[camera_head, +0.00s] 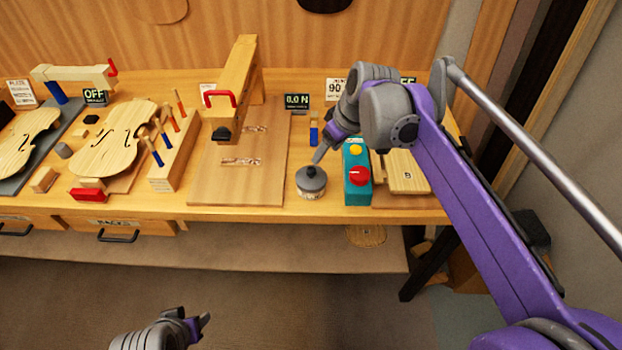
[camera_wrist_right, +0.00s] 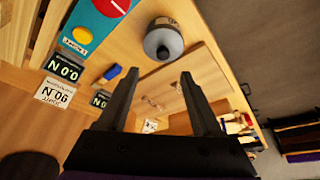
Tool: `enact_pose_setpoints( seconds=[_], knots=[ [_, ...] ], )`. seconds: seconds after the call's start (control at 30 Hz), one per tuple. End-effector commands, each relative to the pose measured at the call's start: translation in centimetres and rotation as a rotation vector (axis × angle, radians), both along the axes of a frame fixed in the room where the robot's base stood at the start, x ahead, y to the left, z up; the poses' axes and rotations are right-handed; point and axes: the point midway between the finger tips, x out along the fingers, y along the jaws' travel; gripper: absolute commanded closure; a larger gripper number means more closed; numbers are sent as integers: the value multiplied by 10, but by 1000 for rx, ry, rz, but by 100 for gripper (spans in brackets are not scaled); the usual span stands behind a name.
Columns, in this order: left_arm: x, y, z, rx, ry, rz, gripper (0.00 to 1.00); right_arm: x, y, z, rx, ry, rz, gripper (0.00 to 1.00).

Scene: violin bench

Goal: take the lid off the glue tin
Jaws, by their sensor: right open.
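The glue tin (camera_head: 312,192) stands upright near the front edge of the bench, with its dark grey lid (camera_head: 311,174) and small knob on top. In the right wrist view the lid (camera_wrist_right: 163,42) shows beyond the fingertips. My right gripper (camera_head: 321,154) is open and empty, just above and behind the tin. In the right wrist view its two fingers (camera_wrist_right: 159,75) are spread apart, with nothing between them. My left gripper (camera_head: 203,322) is low at the bottom of the head view, away from the bench; its jaws do not show clearly.
A teal box (camera_head: 357,185) with a red knob and a yellow button stands close to the right of the tin. A wooden board (camera_head: 222,185) lies to the left, under a wooden arm (camera_head: 236,80). A small blue piece (camera_head: 314,134) is behind the tin.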

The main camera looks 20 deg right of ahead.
Motion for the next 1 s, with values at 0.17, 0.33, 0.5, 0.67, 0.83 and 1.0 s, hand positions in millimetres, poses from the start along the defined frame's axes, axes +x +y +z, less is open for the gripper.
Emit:
enact_pose_setpoints(
  seconds=[0.17, 0.33, 0.5, 0.67, 0.83, 1.0],
  knots=[
    [-1, 0, -3, 0, 1, 0, 50, 11, 6, -27, -1, 0, 7, 34],
    [-1, 0, -5, 0, 2, 0, 50, 17, 10, -44, -1, 0, 5, 34],
    [-1, 0, -6, 0, 2, 0, 50, 22, 15, -56, -1, 0, 5, 34],
    [-1, 0, -7, 0, 3, 0, 50, 30, 24, -79, 0, -1, 4, 34],
    [-1, 0, -8, 0, 3, 0, 50, 35, 26, -93, -1, -1, 3, 34],
    [-1, 0, -8, 0, 3, 0, 50, 35, 26, -94, -1, -1, 3, 34]
  ],
)
